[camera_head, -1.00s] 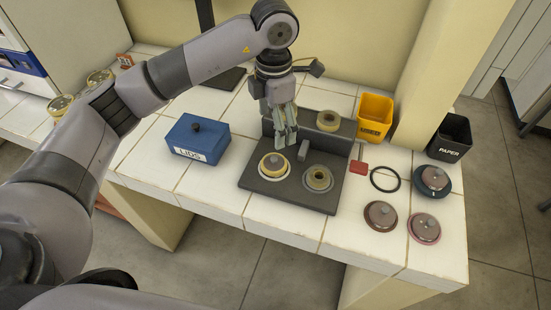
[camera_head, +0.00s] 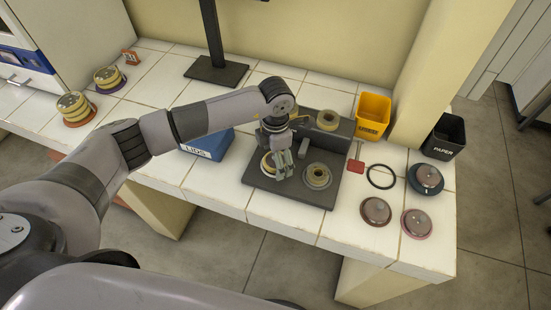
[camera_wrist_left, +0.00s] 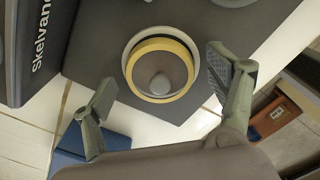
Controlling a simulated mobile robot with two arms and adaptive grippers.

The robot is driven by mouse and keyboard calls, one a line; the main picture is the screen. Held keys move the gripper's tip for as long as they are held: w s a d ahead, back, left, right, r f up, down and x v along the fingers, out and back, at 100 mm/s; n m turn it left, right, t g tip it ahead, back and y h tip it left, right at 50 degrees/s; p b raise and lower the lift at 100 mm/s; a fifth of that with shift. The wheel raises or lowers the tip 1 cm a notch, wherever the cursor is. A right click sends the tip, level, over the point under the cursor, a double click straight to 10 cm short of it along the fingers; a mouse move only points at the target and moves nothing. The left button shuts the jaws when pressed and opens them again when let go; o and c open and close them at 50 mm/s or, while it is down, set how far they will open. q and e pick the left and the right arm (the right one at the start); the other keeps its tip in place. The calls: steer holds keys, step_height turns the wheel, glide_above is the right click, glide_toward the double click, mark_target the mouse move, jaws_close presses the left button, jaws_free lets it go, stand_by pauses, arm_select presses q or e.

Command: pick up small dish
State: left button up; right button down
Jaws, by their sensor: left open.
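A small round dish (camera_wrist_left: 136,72) with a yellow rim and a grey knobbed centre sits in a pale ring on a dark stand. In the wrist view it lies between my open left fingers, with visible gaps on both sides. In the head view the dish (camera_head: 266,165) is partly hidden behind my left gripper (camera_head: 284,174), which is pointing down over it. A second round piece (camera_head: 318,176) with a hollow centre sits to its right on the dark stand (camera_head: 300,197). My right gripper is not in view.
A blue LIDS box (camera_head: 208,150) stands left of the stand. A yellow bin (camera_head: 373,115) and black PAPER bin (camera_head: 446,137) stand at the back right. Several knobbed lids (camera_head: 376,211), a black ring (camera_head: 381,177) and a red tag (camera_head: 355,166) lie to the right.

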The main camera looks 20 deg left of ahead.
arm_select(q)
steer(key=shift+f, duration=0.1)
steer(key=shift+c, duration=0.4)
steer(key=c, duration=1.3)
